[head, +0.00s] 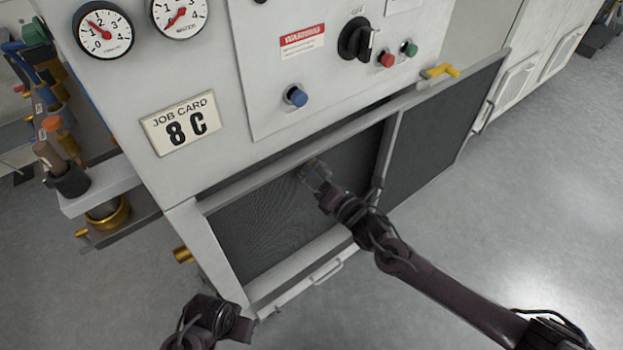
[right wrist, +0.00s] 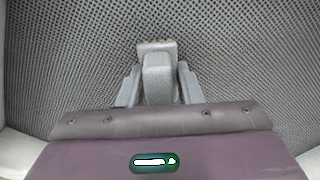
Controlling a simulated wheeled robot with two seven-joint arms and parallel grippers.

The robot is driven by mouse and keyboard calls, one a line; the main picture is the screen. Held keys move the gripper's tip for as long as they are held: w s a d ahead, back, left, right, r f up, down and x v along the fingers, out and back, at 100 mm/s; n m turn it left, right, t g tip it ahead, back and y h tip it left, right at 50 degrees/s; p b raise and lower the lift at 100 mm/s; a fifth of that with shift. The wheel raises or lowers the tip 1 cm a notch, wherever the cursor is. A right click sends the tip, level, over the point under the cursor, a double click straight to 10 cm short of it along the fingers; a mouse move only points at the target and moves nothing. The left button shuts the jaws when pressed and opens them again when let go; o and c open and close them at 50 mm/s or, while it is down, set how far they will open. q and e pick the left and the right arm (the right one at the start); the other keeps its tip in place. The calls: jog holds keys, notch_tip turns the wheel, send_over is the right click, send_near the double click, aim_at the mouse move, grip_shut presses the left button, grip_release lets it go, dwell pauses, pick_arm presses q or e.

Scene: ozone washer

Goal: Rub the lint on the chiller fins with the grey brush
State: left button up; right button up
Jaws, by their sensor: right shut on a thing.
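The chiller fins (head: 262,222) are a dark, finely ridged panel inside the pale frame at the bottom of the machine. They fill the right wrist view as a grey mesh (right wrist: 235,60). My right gripper (head: 318,176) is in front of the fins, near the top of the opening. It is shut on the grey brush (right wrist: 157,78), which points at the fins between the two fingers. I cannot tell whether the brush touches the fins. I cannot make out any lint. Part of my left arm shows at the bottom left of the head view; its fingers cannot be made out.
The control panel (head: 335,80) with a knob and buttons is above. A tool rack (head: 75,175) stands at the left. The floor (head: 520,200) at right is clear.

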jog(key=shift+w+d, duration=0.75)
jog(key=shift+d, duration=0.35)
jog(key=shift+w+d+b, duration=0.8)
jog(key=shift+w+d, duration=0.35)
jog(key=shift+d, duration=0.25)
jog(key=shift+r, duration=0.1)
jog(key=shift+s+d+p, duration=0.3)
jog(key=shift+s+p, duration=0.15)
jog(key=shift+p, duration=0.1)
jog(key=shift+p+v, duration=1.1)
jog(key=shift+v, duration=1.35)
jog(key=p+v, duration=0.1)
jog(key=v, duration=0.2)
